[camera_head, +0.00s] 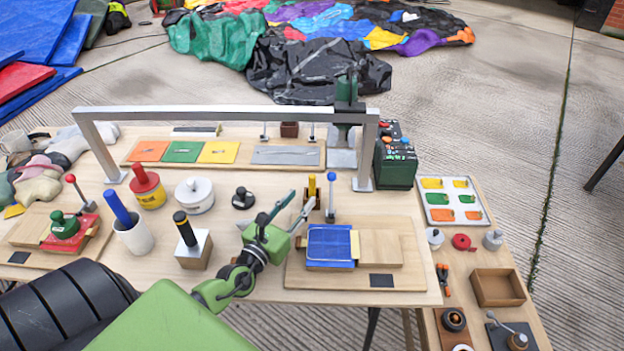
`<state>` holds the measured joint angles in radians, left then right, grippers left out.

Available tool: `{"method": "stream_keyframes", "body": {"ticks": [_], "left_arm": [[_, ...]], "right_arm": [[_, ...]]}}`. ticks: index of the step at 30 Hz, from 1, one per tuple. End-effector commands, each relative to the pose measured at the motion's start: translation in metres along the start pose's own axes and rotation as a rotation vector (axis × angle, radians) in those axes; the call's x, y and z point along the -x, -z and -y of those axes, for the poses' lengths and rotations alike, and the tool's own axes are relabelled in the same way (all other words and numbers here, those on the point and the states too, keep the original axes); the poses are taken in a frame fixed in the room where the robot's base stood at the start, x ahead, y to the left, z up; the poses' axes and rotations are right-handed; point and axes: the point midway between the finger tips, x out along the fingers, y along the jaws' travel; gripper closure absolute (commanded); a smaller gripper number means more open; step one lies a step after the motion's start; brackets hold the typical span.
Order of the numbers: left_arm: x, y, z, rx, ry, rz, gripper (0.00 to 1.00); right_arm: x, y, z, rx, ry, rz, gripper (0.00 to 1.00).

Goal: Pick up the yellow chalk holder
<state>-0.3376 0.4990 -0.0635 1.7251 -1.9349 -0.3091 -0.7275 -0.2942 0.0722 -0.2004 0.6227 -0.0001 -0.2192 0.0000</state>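A slim upright yellow stick (312,187), which looks like the yellow chalk holder, stands at mid-table behind the blue pad; its lower end is partly hidden by a gripper finger. My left gripper (303,197), green with grey fingers, reaches in from the lower left. Its two fingers are apart with nothing seen held between them. The fingertips appear close to the stick's lower part; whether they touch it, I cannot tell. My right gripper is not in view.
A blue-knobbed lever (331,190) stands just right of the stick. A blue pad (330,243) on a wooden board lies in front. A metal gantry (225,112) spans the table behind. A black-handled block (190,241) and white cup (133,234) stand left.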

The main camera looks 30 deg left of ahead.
Motion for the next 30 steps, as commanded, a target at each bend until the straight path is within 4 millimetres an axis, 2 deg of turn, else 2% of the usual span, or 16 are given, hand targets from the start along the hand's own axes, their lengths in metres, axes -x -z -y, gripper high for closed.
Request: {"method": "stream_keyframes", "body": {"ticks": [6,11,21,30], "left_arm": [[-0.013,-0.001,0.000,0.002,-0.001,0.001,0.67],[-0.027,0.000,0.000,0.002,-0.001,0.001,0.67],[-0.069,0.003,-0.001,0.002,-0.001,0.001,0.67],[-0.075,0.004,0.000,0.002,0.000,-0.001,0.67]], "right_arm": [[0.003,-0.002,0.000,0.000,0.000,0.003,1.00],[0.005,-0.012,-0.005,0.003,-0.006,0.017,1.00],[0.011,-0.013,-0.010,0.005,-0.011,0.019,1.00],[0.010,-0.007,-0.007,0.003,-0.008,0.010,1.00]]}}
